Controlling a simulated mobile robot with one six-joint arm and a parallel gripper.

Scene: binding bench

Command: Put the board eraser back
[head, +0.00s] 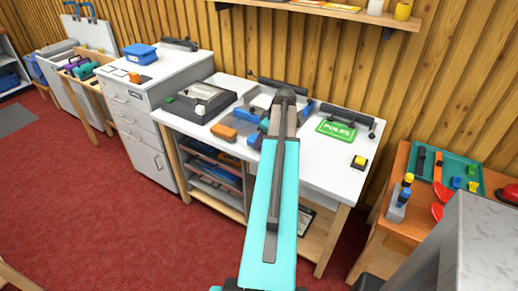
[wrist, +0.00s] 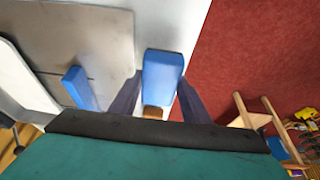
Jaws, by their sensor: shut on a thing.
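My gripper (wrist: 161,82) shows in the wrist view with its two dark fingers on either side of a blue block, which I take to be the board eraser (wrist: 163,70). The fingers are shut on it, over the white bench top near its front edge. A small orange-brown patch (wrist: 152,112) shows just below the block; I cannot tell whether it belongs to it. In the head view my arm hides most of the gripper, and blue pieces show beside it.
The white bench (head: 335,178) carries a dark-edged press (head: 200,101), an orange-brown block (head: 223,132), a green POLES sign (head: 337,128) and a yellow-topped button (head: 359,162). A grey plate (wrist: 85,30) with an upright blue piece (wrist: 79,88) lies left of the gripper. A wooden shelf (head: 340,12) hangs above.

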